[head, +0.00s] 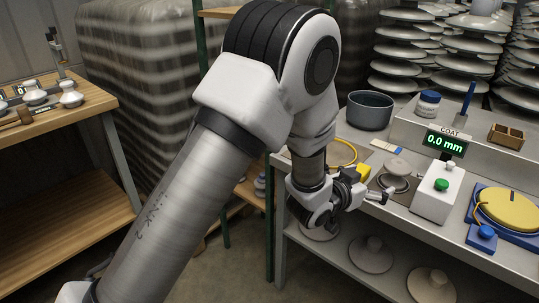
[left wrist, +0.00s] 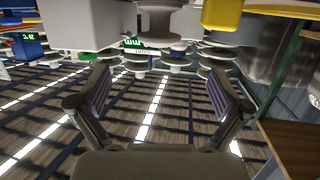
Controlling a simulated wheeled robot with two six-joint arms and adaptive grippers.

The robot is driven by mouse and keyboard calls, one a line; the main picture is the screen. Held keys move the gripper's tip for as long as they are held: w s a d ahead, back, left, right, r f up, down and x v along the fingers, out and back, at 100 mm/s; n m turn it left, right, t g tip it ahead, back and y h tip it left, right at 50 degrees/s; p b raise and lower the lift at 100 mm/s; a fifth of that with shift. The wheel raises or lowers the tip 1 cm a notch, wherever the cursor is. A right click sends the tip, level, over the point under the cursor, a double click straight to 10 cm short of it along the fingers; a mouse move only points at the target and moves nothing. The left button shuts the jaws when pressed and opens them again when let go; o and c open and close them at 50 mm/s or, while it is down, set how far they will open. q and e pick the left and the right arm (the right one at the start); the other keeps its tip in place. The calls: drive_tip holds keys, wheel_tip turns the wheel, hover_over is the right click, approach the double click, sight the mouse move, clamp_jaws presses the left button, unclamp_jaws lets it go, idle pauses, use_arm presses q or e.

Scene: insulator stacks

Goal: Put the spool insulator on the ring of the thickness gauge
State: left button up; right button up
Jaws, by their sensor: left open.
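The thickness gauge shows a dark display (head: 446,143) reading 0.0 mm under the word COAT, behind a white box (head: 433,197) with a green button. A pale grey, waisted piece (head: 397,167), which looks like the spool insulator, stands left of the box above a round grey flange. It also shows at the top middle of the left wrist view (left wrist: 168,22), beyond the fingertips. I cannot clearly tell the gauge's ring from the flange. My left gripper (head: 378,196) is open and empty, just in front of the piece; its fingers (left wrist: 160,92) spread wide. My right gripper is not in view.
A yellow block (head: 364,173) and a yellow loop (head: 342,153) lie by my left wrist. A grey bowl (head: 370,110) stands behind. A yellow disc on a blue base (head: 508,208) is at right. Insulator stacks (head: 410,45) fill the back; several pieces sit on the lower shelf.

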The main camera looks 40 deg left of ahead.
use_arm(q)
drive_tip(key=s+a+f+n+g+y, duration=0.1)
drive_tip(key=s+a+f+g, duration=0.15)
drive_tip(key=s+f, duration=0.5)
drive_tip(key=s+a+f+g+y, duration=0.1)
drive_tip(key=s+f+g, duration=0.25)
drive_tip(key=f, duration=0.65)
drive_tip(key=s+a+f+n+g+y, duration=0.1)
drive_tip(key=s+f+g, duration=0.1)
drive_tip(key=s+f, duration=0.5)
drive_tip(key=s+f+g, duration=0.2)
drive_tip(key=s+f, duration=0.1)
drive_tip(key=s, duration=0.3)
drive_tip(key=s+a+f+g, duration=0.1)
drive_tip(key=s+f+g, duration=0.1)
drive_tip(key=s+f, duration=0.2)
drive_tip(key=s+a+f+n+g, duration=0.1)
drive_tip(key=s+f+g, duration=0.2)
drive_tip(key=s, duration=0.7)
drive_tip(key=shift+s+a+f+y, duration=0.2)
drive_tip(key=shift+s+a+y, duration=0.05)
drive_tip(key=shift+y, duration=0.15)
drive_tip(key=shift+w, duration=0.1)
drive_tip(key=shift+c, duration=0.4)
